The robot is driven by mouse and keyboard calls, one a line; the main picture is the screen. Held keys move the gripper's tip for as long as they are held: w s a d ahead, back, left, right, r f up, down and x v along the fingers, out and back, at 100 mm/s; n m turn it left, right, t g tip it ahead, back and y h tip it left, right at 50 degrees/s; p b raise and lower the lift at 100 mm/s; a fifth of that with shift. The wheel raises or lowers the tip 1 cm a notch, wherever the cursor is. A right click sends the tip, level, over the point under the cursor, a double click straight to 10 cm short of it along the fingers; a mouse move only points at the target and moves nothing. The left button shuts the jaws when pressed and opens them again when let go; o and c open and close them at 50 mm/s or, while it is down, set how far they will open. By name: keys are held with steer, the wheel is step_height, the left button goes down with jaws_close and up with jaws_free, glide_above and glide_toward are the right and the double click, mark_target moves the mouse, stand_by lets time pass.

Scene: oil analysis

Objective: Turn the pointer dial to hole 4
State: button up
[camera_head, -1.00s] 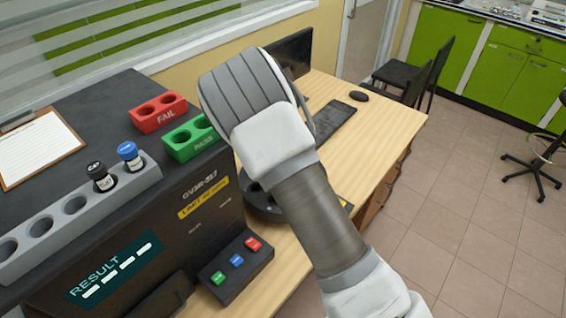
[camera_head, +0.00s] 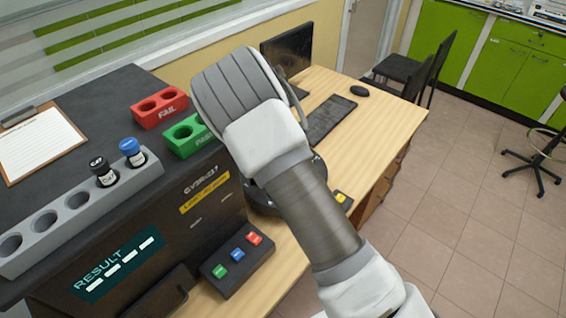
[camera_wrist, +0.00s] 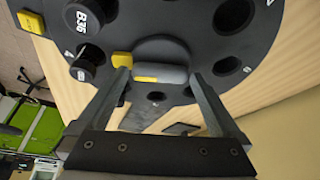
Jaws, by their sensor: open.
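In the wrist view a dark round dial (camera_wrist: 210,48) with several numbered holes fills the upper part. A grey pointer handle (camera_wrist: 172,74) with a yellow stripe sits on it. My gripper (camera_wrist: 159,77) is open, with one finger on each side of the handle; whether either finger touches it, I cannot tell. One vial (camera_wrist: 84,18) with a black cap marked B36 and another dark-capped vial (camera_wrist: 84,66) stand in the dial at left. In the head view my arm hides the gripper and most of the dial (camera_head: 262,203); hole 4 cannot be made out clearly.
A dark analyser (camera_head: 150,235) stands at left, with a grey vial rack (camera_head: 75,222), red FAIL block (camera_head: 160,107) and green PASS block (camera_head: 188,138). A button box (camera_head: 236,262) is in front. A keyboard (camera_head: 330,120) and monitor (camera_head: 287,50) are behind on the desk.

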steer(key=p+v, duration=0.1)
steer(key=v, duration=1.6)
steer(key=shift+s+r, duration=0.15)
steer(key=s+d+r+y, duration=0.3)
steer(key=s+d+r, duration=0.9)
steer(key=s+r, duration=0.15)
steer(key=s+d+r+n, duration=0.1)
steer(key=s+d, duration=0.1)
steer(key=s, duration=0.2)
steer(key=s+d+r+n+t+h, duration=0.1)
steer(key=s+d+r, duration=0.1)
steer(key=s, duration=0.2)
steer(key=s+d+r+n, duration=0.1)
steer(key=s+d, duration=0.1)
steer(key=s, duration=0.3)
steer(key=shift+d+r+h, duration=0.3)
steer(key=shift+d+h, duration=0.05)
steer(key=shift+h, duration=0.05)
steer(key=shift+d, duration=0.15)
